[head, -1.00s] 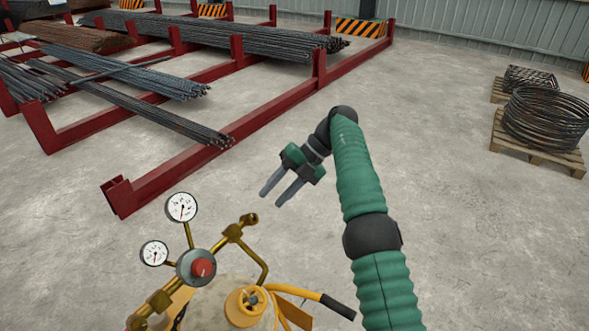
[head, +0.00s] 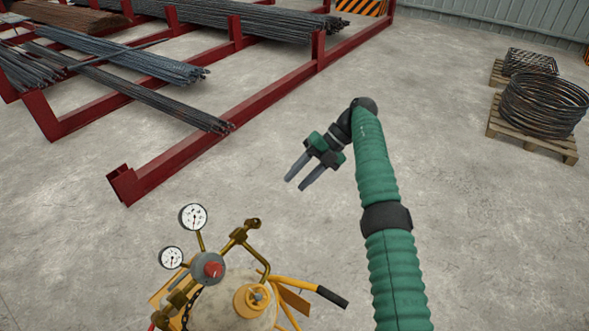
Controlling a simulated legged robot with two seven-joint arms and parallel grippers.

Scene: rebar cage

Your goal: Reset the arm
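My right arm, in a green ribbed sleeve, reaches up from the bottom right of the head view. Its gripper (head: 296,184) hangs at the middle of the view, its two grey fingers pointing down and left. The fingers are apart with nothing between them, so it is open and empty. It touches nothing that I can see; bare concrete floor shows behind it. My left gripper is not in view.
A gas cylinder (head: 232,303) with two gauges (head: 193,217) and a yellow-framed cart handle (head: 331,297) stands at the bottom. A red rack (head: 190,160) holds rebar bundles (head: 150,98) at left. Wire coils (head: 543,105) sit on a pallet (head: 530,140) at right. Floor between is clear.

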